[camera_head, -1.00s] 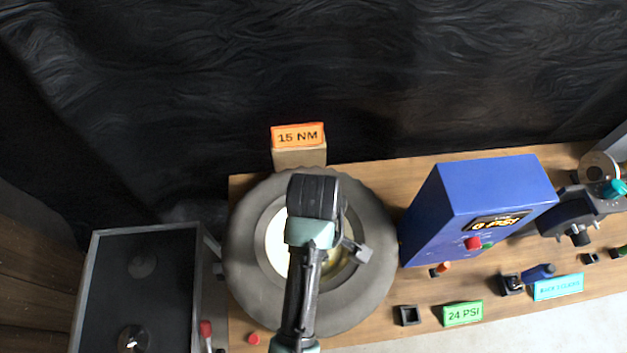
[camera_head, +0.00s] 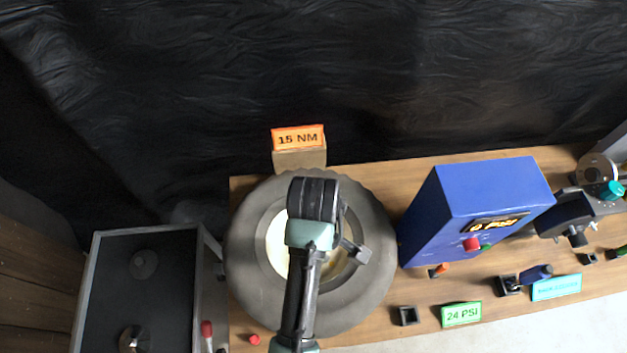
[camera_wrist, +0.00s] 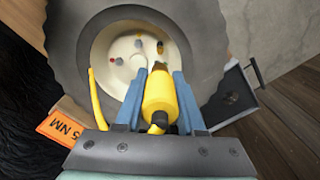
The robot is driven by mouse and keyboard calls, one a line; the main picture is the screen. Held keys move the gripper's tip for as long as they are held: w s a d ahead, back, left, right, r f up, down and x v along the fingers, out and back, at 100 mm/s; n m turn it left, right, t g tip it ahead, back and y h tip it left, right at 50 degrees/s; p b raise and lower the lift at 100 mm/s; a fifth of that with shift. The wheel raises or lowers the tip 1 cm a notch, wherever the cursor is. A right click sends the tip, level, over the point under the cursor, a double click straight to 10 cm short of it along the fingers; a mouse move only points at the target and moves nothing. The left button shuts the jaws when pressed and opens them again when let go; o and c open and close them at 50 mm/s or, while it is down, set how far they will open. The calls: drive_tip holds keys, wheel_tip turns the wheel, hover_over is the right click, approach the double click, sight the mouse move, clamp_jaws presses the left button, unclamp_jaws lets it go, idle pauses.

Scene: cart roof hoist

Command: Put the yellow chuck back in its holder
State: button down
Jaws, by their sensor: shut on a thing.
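The yellow chuck (camera_wrist: 159,95) sits between the two blue fingers of my gripper (camera_wrist: 157,88) in the wrist view. The gripper is shut on it, above the white hub (camera_wrist: 125,50) of the wheel. A yellow hose-like piece (camera_wrist: 96,100) shows left of the fingers. In the head view my gripper's fingertips and the chuck are hidden under my arm, over the wheel (camera_head: 365,285). An empty-looking black square holder (camera_head: 405,316) stands on the bench right of the wheel. I cannot tell whether the chuck touches the wheel's valve.
A blue box (camera_head: 455,205) with a pressure display stands right of the wheel. A green 24 PSI sign (camera_head: 461,314), a blue-handled tool (camera_head: 535,273) and a cyan sign (camera_head: 556,287) lie along the front. An orange 15 NM sign (camera_head: 298,138) stands behind the wheel.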

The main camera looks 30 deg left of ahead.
drive_tip(key=shift+r+p, duration=3.05)
drive_tip(key=shift+p, duration=0.4)
drive_tip(key=shift+f, duration=0.1)
drive_tip(key=w+d, duration=0.2)
drive_tip(key=d, duration=1.2)
drive_tip(key=w+d, duration=0.2)
drive_tip(key=d, duration=1.1)
drive_tip(key=shift+w+d+p, duration=0.35)
drive_tip(key=shift+p, duration=0.05)
